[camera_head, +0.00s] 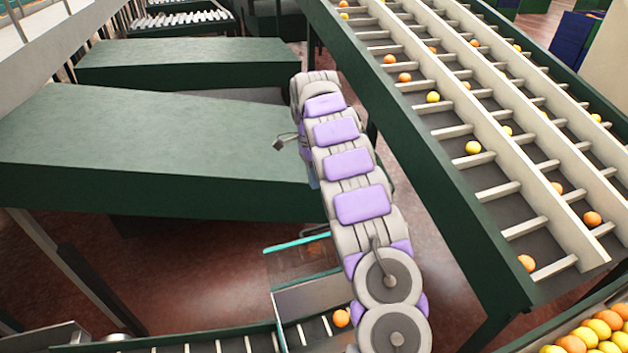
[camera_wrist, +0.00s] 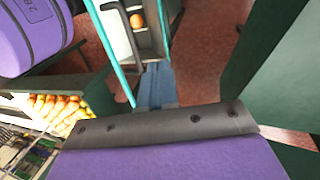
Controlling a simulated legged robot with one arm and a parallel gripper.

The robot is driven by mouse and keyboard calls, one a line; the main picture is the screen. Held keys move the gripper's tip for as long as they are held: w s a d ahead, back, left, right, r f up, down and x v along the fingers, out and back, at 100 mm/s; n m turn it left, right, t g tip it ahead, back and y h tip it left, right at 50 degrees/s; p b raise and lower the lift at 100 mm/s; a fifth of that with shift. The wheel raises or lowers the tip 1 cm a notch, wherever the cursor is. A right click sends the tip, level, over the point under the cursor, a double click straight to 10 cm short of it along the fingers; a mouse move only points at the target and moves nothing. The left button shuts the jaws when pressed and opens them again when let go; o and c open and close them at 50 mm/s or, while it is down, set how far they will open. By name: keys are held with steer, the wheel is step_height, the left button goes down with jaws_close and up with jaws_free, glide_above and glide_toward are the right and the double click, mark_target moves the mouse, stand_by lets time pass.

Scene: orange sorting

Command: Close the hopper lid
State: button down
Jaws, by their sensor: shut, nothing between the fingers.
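The hopper lid (camera_head: 297,242) looks like a clear panel with a teal edge, standing open just left of my arm in the head view. Its teal edge also shows as a long strip (camera_wrist: 109,52) in the wrist view. The grey-walled hopper (camera_head: 312,297) is open beside it, with one orange (camera_head: 341,318) near it; an orange (camera_wrist: 136,21) shows inside in the wrist view. My gripper (camera_wrist: 155,72) is shut and empty, its blue fingers pointing towards the hopper, close to the teal strip. I cannot tell whether they touch. In the head view my arm mostly hides the gripper.
A sloping conveyor (camera_head: 440,150) with scattered oranges runs along the right. Green machine housings (camera_head: 150,130) fill the left. A heap of oranges (camera_head: 600,330) lies at the lower right. Reddish floor (camera_head: 190,270) is open between the housings and the hopper.

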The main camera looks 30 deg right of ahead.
steer(key=s+a+f+p, duration=0.1)
steer(key=s+f+p, duration=0.1)
steer(key=s+f, duration=0.3)
steer(key=shift+p+x, duration=0.3)
steer(key=shift+x, duration=1.6)
steer(key=shift+w+a, duration=0.15)
